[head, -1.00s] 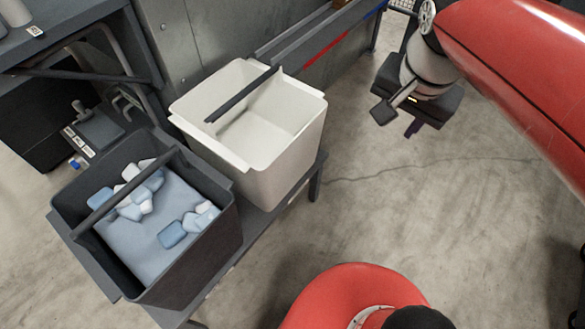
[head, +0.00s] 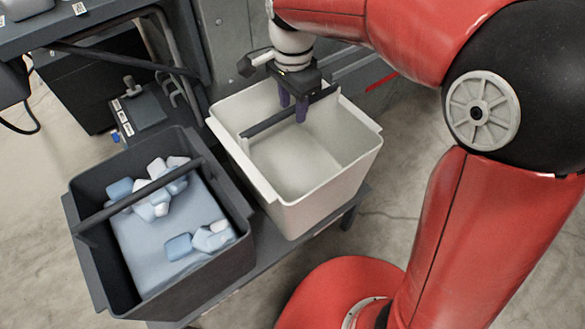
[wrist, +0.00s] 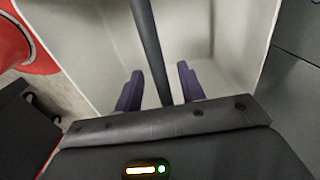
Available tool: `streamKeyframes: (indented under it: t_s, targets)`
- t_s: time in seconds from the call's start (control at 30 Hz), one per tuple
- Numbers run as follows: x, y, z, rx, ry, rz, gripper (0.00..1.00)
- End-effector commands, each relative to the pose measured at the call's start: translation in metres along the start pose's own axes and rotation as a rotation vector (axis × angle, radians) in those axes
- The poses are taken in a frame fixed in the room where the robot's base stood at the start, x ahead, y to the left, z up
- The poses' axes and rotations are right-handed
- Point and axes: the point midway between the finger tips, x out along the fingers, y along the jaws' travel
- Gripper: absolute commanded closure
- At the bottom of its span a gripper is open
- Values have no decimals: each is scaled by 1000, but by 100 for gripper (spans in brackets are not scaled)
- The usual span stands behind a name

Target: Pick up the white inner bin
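The white inner bin (head: 318,202) stands upright on a low grey bench, and its inside looks empty. A dark handle bar (head: 270,124) spans its top. My gripper (head: 293,110) is over the bin, pointing down, with its purple fingers around the level of the bar. In the wrist view the gripper (wrist: 160,88) is open, with one finger on each side of the bar (wrist: 152,45). The fingers look apart from the bar. Part of the bar and the bin's far rim are hidden behind my gripper in the head view.
A dark grey bin (head: 195,275) with blue and white pieces (head: 152,200) and its own handle bar stands just left of the white bin. The bench (head: 262,262) is under both. A metal cabinet wall (head: 228,40) stands close behind. Open floor (head: 405,140) lies to the right.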

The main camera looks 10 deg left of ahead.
Motion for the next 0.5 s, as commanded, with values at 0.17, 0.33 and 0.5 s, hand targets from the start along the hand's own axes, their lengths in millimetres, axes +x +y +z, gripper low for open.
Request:
streamKeyframes:
  t_s: [0.17,0.33,0.5]
  targets:
    - [16,0,1,-1,0,0,61]
    - [16,0,1,-1,0,-1,61]
    - [16,0,1,-1,0,-1,76]
